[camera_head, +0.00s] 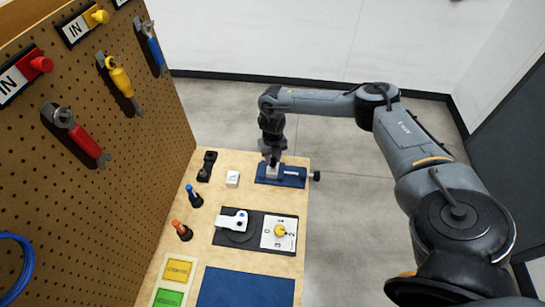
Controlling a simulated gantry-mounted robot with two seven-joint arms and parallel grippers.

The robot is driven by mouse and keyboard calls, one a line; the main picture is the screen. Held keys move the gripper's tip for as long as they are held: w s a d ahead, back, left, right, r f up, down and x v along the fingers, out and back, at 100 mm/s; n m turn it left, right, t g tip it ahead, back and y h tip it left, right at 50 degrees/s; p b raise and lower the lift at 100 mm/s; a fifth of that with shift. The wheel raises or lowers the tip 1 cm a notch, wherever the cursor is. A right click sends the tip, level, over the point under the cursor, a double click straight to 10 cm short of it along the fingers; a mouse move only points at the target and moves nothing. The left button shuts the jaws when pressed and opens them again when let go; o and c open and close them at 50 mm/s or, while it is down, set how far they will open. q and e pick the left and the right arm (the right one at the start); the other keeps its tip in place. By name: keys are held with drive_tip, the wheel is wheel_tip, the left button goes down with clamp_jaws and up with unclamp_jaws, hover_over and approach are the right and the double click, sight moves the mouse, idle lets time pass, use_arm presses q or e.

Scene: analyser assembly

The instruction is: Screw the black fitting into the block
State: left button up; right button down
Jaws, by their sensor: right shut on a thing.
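My right gripper (272,159) points down over the blue vise-like base (292,182) at the far right of the bench. A small light grey block (272,172) sits in this base, directly below the gripper. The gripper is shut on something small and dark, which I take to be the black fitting. It blends with the dark fingers, so its shape and how far it sits in the block cannot be told. My left gripper is not in view.
Nearby on the bench (224,268) stand a black piece (206,166), a white cube (232,179), a blue-topped piece (194,196) and an orange-topped piece (181,231). A dark plate (222,239) carries a white dial panel. A pegboard (100,190) with tools rises on the left.

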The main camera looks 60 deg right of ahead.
drive_tip(key=shift+f, duration=0.4)
idle(0.6)
drive_tip(key=shift+f, duration=0.25)
idle(0.5)
drive_tip(key=shift+f, duration=0.1)
idle(0.5)
drive_tip(key=shift+f, duration=0.15)
idle(0.3)
drive_tip(key=shift+r+m+p, duration=0.2)
drive_tip(key=shift+m+p, duration=1.05)
drive_tip(key=shift+m, duration=0.25)
drive_tip(key=shift+f+m, duration=0.2)
drive_tip(key=shift+m, duration=0.3)
